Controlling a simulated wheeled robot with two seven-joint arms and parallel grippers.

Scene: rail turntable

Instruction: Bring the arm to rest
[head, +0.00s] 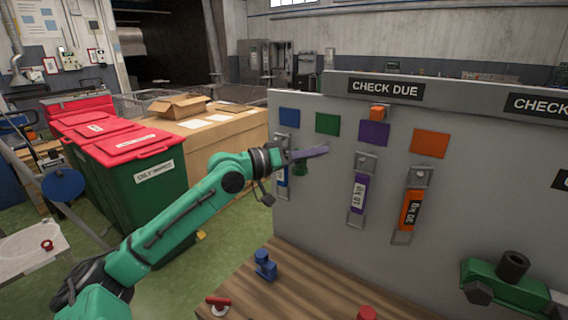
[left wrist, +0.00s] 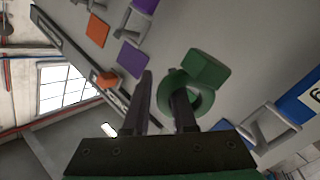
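My left arm reaches in from the left in the head view, and its gripper (head: 308,154) is close in front of the grey board (head: 290,220). In the left wrist view the two dark fingers (left wrist: 161,95) are parted with a clear gap. A green block with a ring (left wrist: 207,68) is by the fingertips; the ring overlaps the right finger, and I cannot tell whether it is around it. In the head view a small green piece (head: 300,169) shows just below the gripper, partly hidden. My right gripper is out of view.
The board carries blue (head: 289,117), green (head: 327,124), purple (head: 374,133) and orange (head: 430,144) squares, with purple (head: 358,194) and orange (head: 411,210) tags hanging. A wooden bench (head: 290,285) lies below, with a blue piece (head: 265,265) on it. Red-lidded bins (head: 150,185) stand left.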

